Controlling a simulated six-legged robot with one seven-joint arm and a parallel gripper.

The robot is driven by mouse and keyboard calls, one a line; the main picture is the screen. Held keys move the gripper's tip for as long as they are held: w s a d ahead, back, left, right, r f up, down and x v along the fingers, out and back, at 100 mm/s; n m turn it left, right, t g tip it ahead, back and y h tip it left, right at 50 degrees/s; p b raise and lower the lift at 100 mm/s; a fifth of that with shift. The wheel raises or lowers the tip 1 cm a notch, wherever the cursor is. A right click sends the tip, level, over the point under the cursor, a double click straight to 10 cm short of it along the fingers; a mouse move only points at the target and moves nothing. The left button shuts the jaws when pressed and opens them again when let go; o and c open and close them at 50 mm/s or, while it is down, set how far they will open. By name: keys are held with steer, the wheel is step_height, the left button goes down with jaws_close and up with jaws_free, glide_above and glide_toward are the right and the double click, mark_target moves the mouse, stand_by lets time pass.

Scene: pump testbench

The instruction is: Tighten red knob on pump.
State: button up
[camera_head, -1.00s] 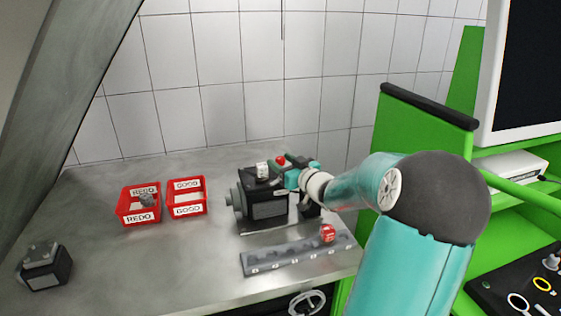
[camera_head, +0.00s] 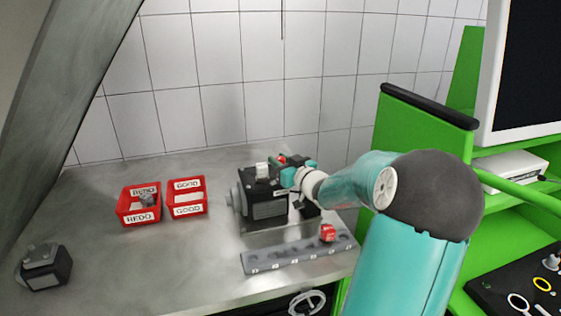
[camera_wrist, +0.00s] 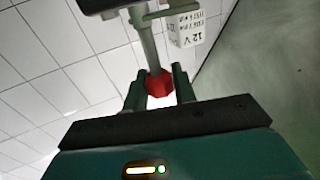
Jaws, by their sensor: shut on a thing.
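The pump (camera_head: 262,195) is a black and grey block on the metal table, with a small white block on top. The red knob (camera_wrist: 159,83) sits at the end of a grey pipe in the wrist view. My gripper (camera_wrist: 161,88) has its two dark fingers on either side of the knob, shut on it. In the head view only a bit of the red knob (camera_head: 281,160) shows, and my gripper (camera_head: 286,168) is at the pump's upper right side. The fingertips are too small there to make out.
Red bins marked REDO (camera_head: 138,218) and GOOD (camera_head: 187,210) stand left of the pump. A grey numbered strip (camera_head: 290,254) lies in front, with a red piece (camera_head: 327,233) at its right end. Another grey block (camera_head: 44,268) is at far left. A green cart stands right.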

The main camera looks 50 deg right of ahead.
steer(key=shift+h, duration=0.3)
steer(key=m+g+h, duration=0.2)
steer(key=m+h, duration=0.1)
steer(key=h, duration=0.1)
steer(key=m+g+h, duration=0.2)
steer(key=m+h, duration=0.1)
steer(key=h, duration=0.1)
steer(key=shift+w+a, duration=0.15)
steer(key=shift+a, duration=0.05)
steer(key=m+g+h, duration=0.3)
steer(key=g, duration=0.1)
steer(key=shift+m, duration=0.3)
steer(key=shift+d+m+g+h, duration=0.1)
steer(key=shift+m+g+h, duration=0.55)
steer(key=shift+g, duration=0.45)
steer(key=shift+d+m+g+h, duration=0.1)
steer(key=shift+m+g+h, duration=0.35)
steer(key=shift+m+g, duration=0.5)
steer(key=shift+g, duration=0.45)
steer(key=o, duration=1)
steer(key=shift+c, duration=0.2)
steer(key=v, duration=1.4)
